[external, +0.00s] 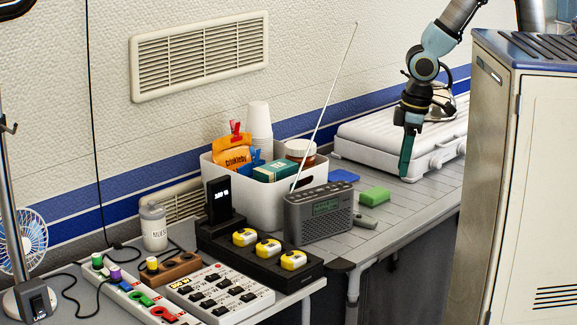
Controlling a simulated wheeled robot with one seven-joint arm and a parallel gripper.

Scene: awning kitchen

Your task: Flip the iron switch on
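A white switch panel (222,299) with several black switches lies on the near table at the bottom. Its labels are too small to read, so I cannot tell which switch is the iron's or whether it is on. My gripper (405,166) points down over the far grey counter, in front of the white case, far to the upper right of the panel. Its teal fingers show side-on, so I cannot tell whether they are apart. I see nothing held in them.
A white bin (245,196) of goods, a grey radio (318,214) with a tall antenna and a black charger (262,258) with yellow batteries stand between my gripper and the panel. A white strip (140,293) with coloured plugs lies left of the panel. A metal cabinet (515,180) stands right.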

